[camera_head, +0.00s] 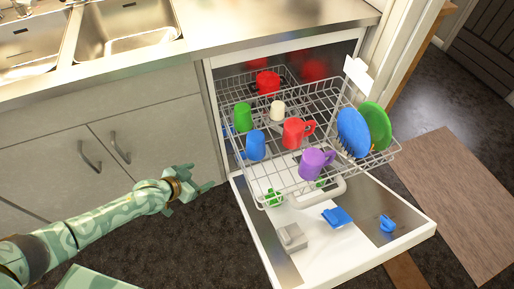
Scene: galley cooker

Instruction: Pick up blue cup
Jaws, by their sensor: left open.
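A blue cup (256,145) stands in the front left part of the pulled-out dishwasher rack (262,192), between a green cup (243,117) and a red mug (297,133). My left gripper (206,187) is open and empty. It is in front of the grey cabinet, to the left of the rack and lower in the picture than the blue cup, apart from it. My right gripper is not in view.
The rack also holds a purple mug (314,163), a white cup (277,110), another red cup (267,82), a blue plate (353,132) and a green plate (375,125). The open dishwasher door (345,262) lies below. Cabinet handles (120,147) stick out on the left.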

